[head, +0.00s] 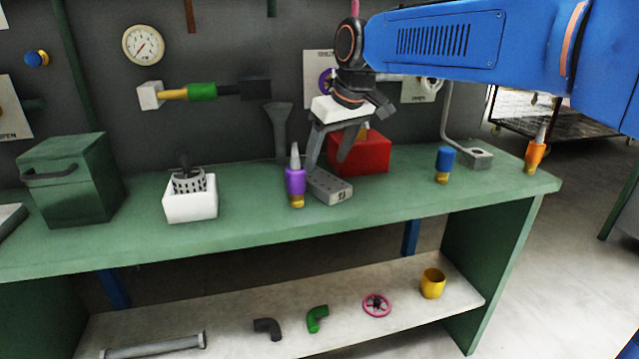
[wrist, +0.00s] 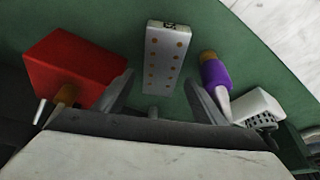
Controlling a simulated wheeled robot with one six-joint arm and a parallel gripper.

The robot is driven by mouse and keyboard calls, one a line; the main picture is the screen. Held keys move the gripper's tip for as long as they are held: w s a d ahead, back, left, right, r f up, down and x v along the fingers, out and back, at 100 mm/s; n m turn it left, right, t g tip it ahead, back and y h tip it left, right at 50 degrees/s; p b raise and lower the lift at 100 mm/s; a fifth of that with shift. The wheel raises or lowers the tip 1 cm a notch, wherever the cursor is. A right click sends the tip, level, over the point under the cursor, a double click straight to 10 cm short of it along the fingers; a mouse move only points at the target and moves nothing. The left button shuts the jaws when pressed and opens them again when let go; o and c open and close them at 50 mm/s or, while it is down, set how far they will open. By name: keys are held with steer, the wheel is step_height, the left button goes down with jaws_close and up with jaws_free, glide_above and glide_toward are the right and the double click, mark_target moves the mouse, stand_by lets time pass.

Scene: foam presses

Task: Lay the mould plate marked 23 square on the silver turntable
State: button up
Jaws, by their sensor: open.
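The mould plate (head: 325,188) is a light grey block with rows of small holes and a dark mark on its near end, too small to read surely. It lies on the green bench. It also shows in the wrist view (wrist: 166,62), its holes brownish and its marked end away from me. My gripper (head: 330,160) is open and points down over the plate's far part. In the wrist view my gripper (wrist: 158,82) has a finger on either side of the plate's nearer end; I cannot tell whether they touch it. I cannot make out a silver turntable.
A red box (head: 360,154) stands close right of the plate, and a purple-bodied fitting (head: 295,182) close left. A white bin (head: 191,205) and a green box (head: 72,180) stand farther left. A blue fitting (head: 444,162) stands right. The bench front between red box and blue fitting is clear.

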mark_target(320, 177)
steer(key=shift+x, duration=2.9)
steer(key=shift+s, duration=0.2)
steer(key=c, duration=1.4)
